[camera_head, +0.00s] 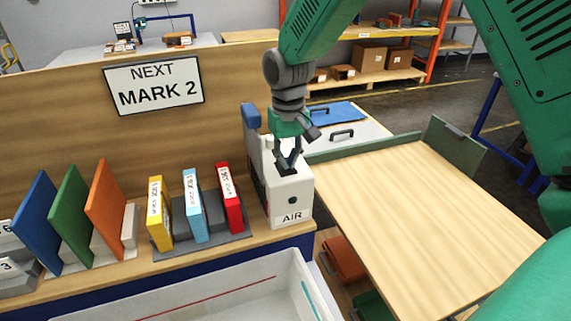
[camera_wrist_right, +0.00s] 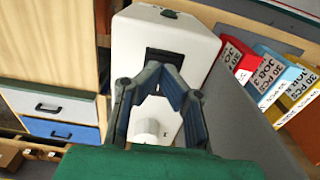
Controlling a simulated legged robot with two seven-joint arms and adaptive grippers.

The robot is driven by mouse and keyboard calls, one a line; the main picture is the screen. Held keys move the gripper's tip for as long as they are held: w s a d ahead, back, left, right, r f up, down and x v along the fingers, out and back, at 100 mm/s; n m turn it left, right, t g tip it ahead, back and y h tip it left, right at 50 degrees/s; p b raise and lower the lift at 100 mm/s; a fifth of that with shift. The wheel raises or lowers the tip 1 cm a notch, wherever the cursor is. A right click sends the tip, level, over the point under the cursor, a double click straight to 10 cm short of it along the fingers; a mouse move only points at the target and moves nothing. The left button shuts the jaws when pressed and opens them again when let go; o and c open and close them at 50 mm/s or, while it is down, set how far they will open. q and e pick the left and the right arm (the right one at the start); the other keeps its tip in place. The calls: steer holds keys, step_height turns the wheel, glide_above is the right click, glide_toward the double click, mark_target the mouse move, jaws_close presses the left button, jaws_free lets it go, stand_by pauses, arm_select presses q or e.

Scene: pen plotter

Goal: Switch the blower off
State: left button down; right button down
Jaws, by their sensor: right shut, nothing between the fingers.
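The blower is a white box marked AIR (camera_head: 291,197) at the right end of the wooden bench, with a dark round spot on its front. My right gripper (camera_head: 287,169) is shut and empty, pointing down at the blower's top. In the right wrist view its fingertips (camera_wrist_right: 156,67) meet at a black switch (camera_wrist_right: 166,55) on the white blower top (camera_wrist_right: 190,38). They overlap the switch; I cannot tell whether they touch it. The switch's position is partly hidden by the fingers. A white round part (camera_wrist_right: 148,128) shows between the fingers. My left gripper is out of view.
Yellow, light blue and red boxes (camera_head: 231,198) stand in a grey rack left of the blower. Blue, green and orange panels (camera_head: 104,207) stand farther left. A white tray (camera_head: 200,295) is in front. A bare wooden tabletop (camera_head: 420,220) lies to the right.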

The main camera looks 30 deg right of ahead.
steer(key=shift+r+p, duration=0.55)
steer(key=shift+r, duration=0.4)
steer(key=shift+a+r, duration=0.2)
steer(key=shift+r, duration=2.2)
steer(key=shift+d, duration=0.1)
